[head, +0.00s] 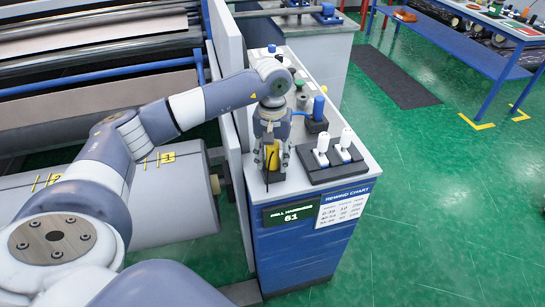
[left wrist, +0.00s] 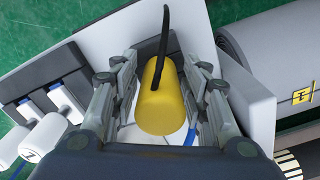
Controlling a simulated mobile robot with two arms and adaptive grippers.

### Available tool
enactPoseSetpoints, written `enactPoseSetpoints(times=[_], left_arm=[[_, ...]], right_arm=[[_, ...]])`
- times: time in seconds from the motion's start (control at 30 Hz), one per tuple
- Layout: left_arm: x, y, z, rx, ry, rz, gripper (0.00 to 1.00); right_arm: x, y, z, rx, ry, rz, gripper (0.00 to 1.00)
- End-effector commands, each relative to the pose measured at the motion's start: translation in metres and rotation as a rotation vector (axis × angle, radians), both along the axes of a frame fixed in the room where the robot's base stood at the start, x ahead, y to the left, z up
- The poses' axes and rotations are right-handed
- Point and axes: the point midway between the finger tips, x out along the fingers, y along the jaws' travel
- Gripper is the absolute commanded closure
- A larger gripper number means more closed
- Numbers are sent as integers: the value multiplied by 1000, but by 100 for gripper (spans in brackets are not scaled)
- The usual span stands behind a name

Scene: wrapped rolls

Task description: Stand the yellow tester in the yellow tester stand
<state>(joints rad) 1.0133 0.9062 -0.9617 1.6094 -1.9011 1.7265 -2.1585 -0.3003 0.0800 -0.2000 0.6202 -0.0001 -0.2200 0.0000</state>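The yellow tester (head: 285,159) is at the left end of the cabinet top, partly hidden by my left gripper in the head view. In the left wrist view the yellow tester (left wrist: 162,110) is a yellow cylinder with a black strap, between the two fingers. My left gripper (head: 271,157) points down around it. Its fingers (left wrist: 163,75) stand on both sides with narrow gaps to the yellow body. My right gripper is in neither view.
A black holder (head: 318,180) with two white-handled tools stands right of the gripper. Behind it a blue tool (head: 318,108) stands in a black block. Grey and green round pieces are further back. A grey upright panel (head: 235,130) borders the cabinet top on the left.

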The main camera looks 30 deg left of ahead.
Motion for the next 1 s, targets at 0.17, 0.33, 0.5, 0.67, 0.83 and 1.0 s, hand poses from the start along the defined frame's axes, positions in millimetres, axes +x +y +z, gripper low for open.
enactPoseSetpoints(times=[0.17, 0.33, 0.5, 0.67, 0.83, 1.0], left_arm=[[0, 0, 0, 0, 0, 0, 48], [0, 0, 0, 1, 1, 0, 48], [1, 0, 18, 1, -3, 0, 48], [1, 0, 52, 1, -5, -1, 48], [1, 0, 88, 0, -4, 0, 48], [0, 0, 111, -1, -1, 0, 48]], right_arm=[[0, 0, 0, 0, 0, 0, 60], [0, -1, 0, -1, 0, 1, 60], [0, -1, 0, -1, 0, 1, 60], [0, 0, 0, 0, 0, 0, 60], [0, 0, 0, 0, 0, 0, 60], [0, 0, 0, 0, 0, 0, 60]])
